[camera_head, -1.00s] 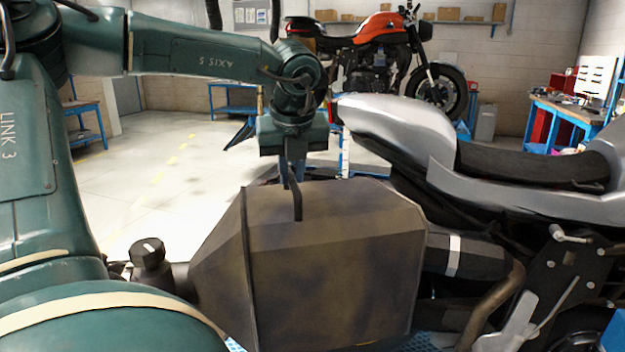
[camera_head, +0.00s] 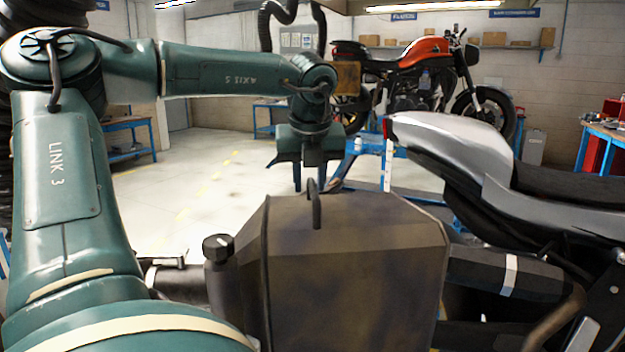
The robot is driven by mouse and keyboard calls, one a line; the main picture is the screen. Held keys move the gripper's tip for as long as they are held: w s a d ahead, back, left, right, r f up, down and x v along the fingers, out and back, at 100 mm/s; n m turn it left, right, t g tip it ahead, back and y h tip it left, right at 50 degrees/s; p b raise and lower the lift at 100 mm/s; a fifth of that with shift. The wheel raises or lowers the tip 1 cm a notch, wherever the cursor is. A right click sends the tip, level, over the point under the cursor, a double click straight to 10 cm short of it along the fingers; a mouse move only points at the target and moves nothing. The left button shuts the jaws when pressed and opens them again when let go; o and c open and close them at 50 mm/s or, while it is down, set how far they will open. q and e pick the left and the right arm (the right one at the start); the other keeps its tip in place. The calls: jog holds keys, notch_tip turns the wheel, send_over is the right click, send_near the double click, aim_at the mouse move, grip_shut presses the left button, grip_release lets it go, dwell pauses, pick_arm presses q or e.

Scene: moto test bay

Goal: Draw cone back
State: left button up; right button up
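The cone (camera_head: 352,275) is a large, faceted, dark brown metal hood in the lower middle of the head view. A thin dark bent handle (camera_head: 315,208) stands on its top edge. My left gripper (camera_head: 310,178) points down just behind that handle, at the cone's far top edge. Its fingertips are partly hidden by the handle and cone, so I cannot tell whether they are apart or closed, or touch the handle. A black knob (camera_head: 216,248) and a dark pipe (camera_head: 178,284) sit at the cone's left. My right gripper is not in view.
A silver-grey motorcycle (camera_head: 450,148) stands close at the right, its banded silencer (camera_head: 508,272) beside the cone. An orange motorcycle (camera_head: 425,58) stands on a blue lift behind. Blue benches (camera_head: 130,140) line the left wall. The pale floor (camera_head: 195,180) at left is clear.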

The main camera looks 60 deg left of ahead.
pick_arm(q)
jog(key=shift+o, duration=0.7)
jog(key=shift+d+f, duration=0.1)
jog(key=v, duration=1.3)
